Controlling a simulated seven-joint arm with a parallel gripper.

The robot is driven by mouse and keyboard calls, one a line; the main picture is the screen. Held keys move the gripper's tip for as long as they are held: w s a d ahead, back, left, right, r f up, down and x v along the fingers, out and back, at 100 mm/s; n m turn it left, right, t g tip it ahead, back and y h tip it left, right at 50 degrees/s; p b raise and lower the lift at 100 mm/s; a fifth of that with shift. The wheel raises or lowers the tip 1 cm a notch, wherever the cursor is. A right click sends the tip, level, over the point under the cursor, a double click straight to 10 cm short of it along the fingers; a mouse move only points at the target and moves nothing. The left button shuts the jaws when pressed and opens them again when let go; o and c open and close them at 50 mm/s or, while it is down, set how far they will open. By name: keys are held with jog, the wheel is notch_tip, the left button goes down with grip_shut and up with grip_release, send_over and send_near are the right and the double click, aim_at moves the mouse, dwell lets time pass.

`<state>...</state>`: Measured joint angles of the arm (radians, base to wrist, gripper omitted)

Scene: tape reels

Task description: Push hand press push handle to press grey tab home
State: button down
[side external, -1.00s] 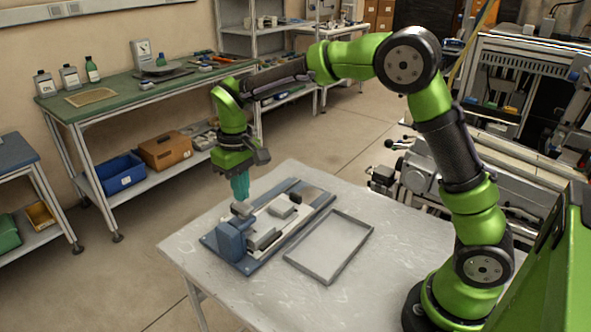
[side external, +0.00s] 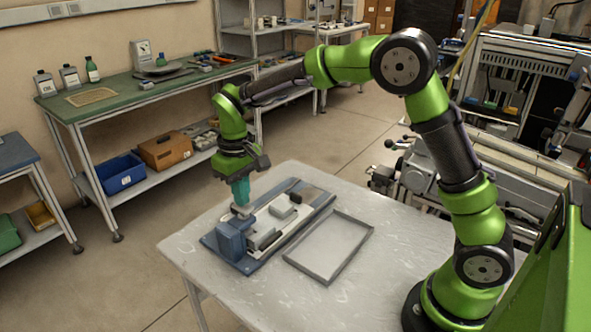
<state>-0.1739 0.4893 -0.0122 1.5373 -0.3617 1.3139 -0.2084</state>
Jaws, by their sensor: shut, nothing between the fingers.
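The hand press (side external: 230,242) is a blue block at the near left end of a blue base plate on the light table. Its push handle looks like the small grey piece (side external: 243,211) at the block's far side. My gripper (side external: 241,203) has shut teal fingers pointing down, with their tips at this grey piece. They seem to touch it, but I cannot be sure from this side. Grey blocks (side external: 264,239) lie along the plate beside the press. I cannot tell which part is the grey tab.
An empty shallow grey tray (side external: 358,256) lies on the table (side external: 190,258) right of the plate. A raised grey block (side external: 281,210) stands on the plate. The table's near left corner is clear. A green workbench stands behind.

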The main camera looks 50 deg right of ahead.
jog(key=shift+f, duration=0.9)
dwell(5.1)
jog(key=shift+r, duration=3.55)
jog(key=shift+w, duration=0.1)
jog(key=shift+s+f, duration=0.65)
jog(key=shift+s, duration=0.2)
jog(key=s+d+r+m+t+y, duration=0.1)
jog(key=s+d+r+m+t, duration=0.1)
jog(key=s, duration=0.8)
jog(key=s+d+r+m+t+y, duration=0.1)
jog(key=s+r+t, duration=0.4)
jog(key=s, duration=0.5)
jog(key=shift+s+d+m, duration=0.2)
jog(key=shift+d+m, duration=0.3)
jog(key=shift+d, duration=0.15)
